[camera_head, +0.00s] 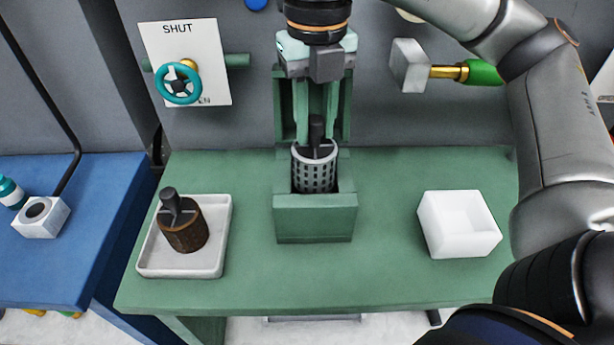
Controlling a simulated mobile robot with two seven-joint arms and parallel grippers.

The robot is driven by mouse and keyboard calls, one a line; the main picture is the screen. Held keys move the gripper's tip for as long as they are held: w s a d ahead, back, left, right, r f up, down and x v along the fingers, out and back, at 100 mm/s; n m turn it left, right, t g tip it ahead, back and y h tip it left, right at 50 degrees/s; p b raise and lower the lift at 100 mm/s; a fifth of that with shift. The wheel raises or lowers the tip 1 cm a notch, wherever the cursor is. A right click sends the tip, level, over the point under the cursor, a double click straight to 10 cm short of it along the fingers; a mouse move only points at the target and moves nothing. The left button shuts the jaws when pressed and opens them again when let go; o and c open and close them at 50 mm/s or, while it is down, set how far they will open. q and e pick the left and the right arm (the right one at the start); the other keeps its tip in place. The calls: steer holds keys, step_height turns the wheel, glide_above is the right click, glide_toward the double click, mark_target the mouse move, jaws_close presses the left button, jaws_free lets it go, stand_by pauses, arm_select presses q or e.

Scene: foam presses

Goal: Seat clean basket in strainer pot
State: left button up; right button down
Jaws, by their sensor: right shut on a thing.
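The clean basket (314,172) is a grey perforated cylinder with a dark upright handle. It is upright at the green strainer pot (315,220), a square-fronted box in the middle of the green bench. The basket's lower end is hidden behind the pot's front wall, and its upper part stands above the rim. I cannot tell how deep it sits. My right gripper (316,112) comes down from above, shut on the basket's handle. My left gripper is not in view.
A brown, dirty basket (185,232) stands in a white tray (224,250) on the left. An empty-looking white box (459,240) is on the right. A teal handwheel (179,84) is in front of a SHUT sign (178,28). A blue bench (80,250) is at far left.

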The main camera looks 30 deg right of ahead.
mark_target(314, 159)
step_height(314, 159, down, 2)
steer(key=shift+f, duration=0.25)
step_height(314, 159, down, 4)
steer(key=shift+f, duration=0.1)
steer(key=shift+b, duration=0.4)
steer(key=c, duration=1.1)
jaws_free()
steer(key=shift+f, duration=0.15)
steer(key=o, duration=0.5)
